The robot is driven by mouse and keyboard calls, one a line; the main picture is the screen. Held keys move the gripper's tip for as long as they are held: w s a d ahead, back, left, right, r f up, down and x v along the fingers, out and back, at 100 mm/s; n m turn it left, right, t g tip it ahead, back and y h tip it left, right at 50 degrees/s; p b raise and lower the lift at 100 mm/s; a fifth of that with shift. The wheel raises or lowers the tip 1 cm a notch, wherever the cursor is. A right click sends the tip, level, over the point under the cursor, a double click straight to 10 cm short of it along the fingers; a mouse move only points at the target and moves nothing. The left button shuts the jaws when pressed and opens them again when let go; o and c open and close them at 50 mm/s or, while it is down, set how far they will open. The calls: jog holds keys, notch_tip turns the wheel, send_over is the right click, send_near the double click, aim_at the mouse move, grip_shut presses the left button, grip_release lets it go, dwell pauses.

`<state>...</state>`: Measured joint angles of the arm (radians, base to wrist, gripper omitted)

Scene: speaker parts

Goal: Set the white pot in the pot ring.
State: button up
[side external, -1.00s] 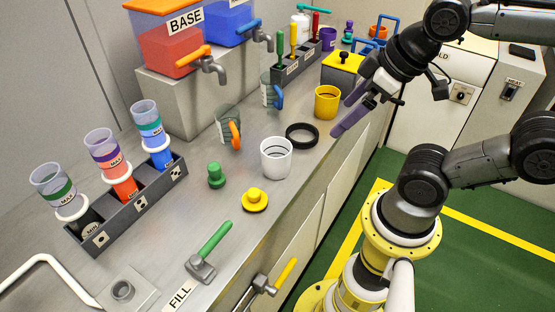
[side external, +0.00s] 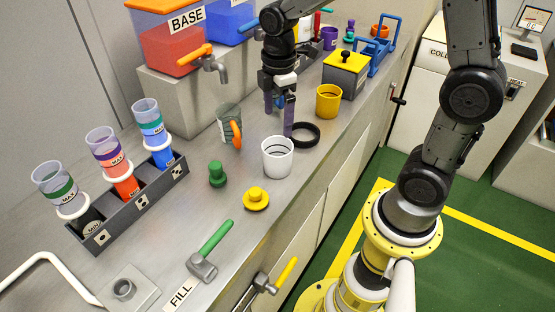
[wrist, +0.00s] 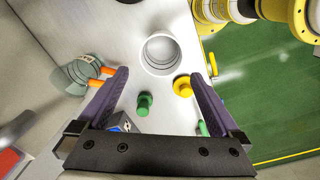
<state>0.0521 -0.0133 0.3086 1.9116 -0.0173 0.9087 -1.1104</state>
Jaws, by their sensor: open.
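The white pot (side external: 277,162) stands upright and open-topped on the grey counter. It is also in the wrist view (wrist: 160,58), beyond my fingertips, and looks empty. A flat black ring (side external: 306,141), which looks like the pot ring, lies on the counter just behind and to the right of the pot, with nothing in it. My gripper (side external: 279,120) points down with its purple fingers apart, above the counter near the pot and ring. In the wrist view my gripper (wrist: 157,76) is open with nothing between the fingers. The ring is not visible there.
A measuring jug with an orange handle (side external: 230,128) stands left of the pot, and a yellow pot (side external: 328,102) behind the ring. A green knob (side external: 217,174) and a yellow one (side external: 256,199) are in front. A rack of bottles (side external: 130,205) stands at the left.

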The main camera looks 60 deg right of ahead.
send_near(278, 154)
jog(key=a+f, duration=0.1)
jog(key=f, duration=0.1)
jog(key=s+f, duration=0.1)
jog(key=f, duration=0.1)
jog(key=a+f, duration=0.1)
jog(key=f, duration=0.2)
jog(key=shift+s+a, duration=0.3)
jog(key=shift+r, duration=0.1)
jog(key=shift+c, duration=0.2)
jog(key=c, duration=1.2)
jog(key=shift+r, duration=0.1)
